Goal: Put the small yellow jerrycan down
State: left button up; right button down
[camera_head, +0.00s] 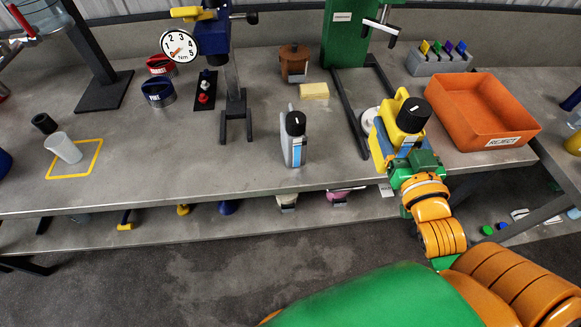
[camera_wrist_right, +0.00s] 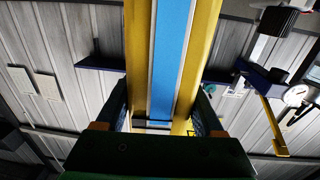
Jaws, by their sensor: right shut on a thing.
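The small yellow jerrycan (camera_head: 396,137) has a black cap and a blue and white label. It is in my right gripper (camera_head: 406,157), over the front right part of the grey bench (camera_head: 238,172), left of the orange reject tray. In the right wrist view the jerrycan (camera_wrist_right: 174,60) fills the middle, its blue stripe showing, with a finger of my right gripper (camera_wrist_right: 166,112) on each side. It looks upright or slightly tilted. I cannot tell whether its base touches the bench. My left gripper is not in view.
The orange tray (camera_head: 480,105) marked REJECT stands close on the right. A green stand (camera_head: 350,40) is behind, with a round white piece (camera_head: 368,122) beside the jerrycan. A grey jerrycan (camera_head: 291,137) stands left.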

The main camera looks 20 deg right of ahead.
jog(key=shift+a, duration=0.55)
jog(key=shift+w+a+f+b, duration=0.1)
jog(key=shift+w+f+b, duration=0.45)
jog(key=shift+b, duration=0.4)
jog(key=w+f+b, duration=0.3)
jog(key=w+f, duration=0.1)
jog(key=w+a+f+b, duration=0.1)
jog(key=w+f+b, duration=0.2)
jog(key=w+f, duration=0.1)
jog(key=w+f+b, duration=0.3)
jog(key=w+f, duration=0.1)
jog(key=shift+w+a+f+b, duration=0.2)
jog(key=shift+w+a+b, duration=0.15)
jog(key=shift+a+b, duration=0.05)
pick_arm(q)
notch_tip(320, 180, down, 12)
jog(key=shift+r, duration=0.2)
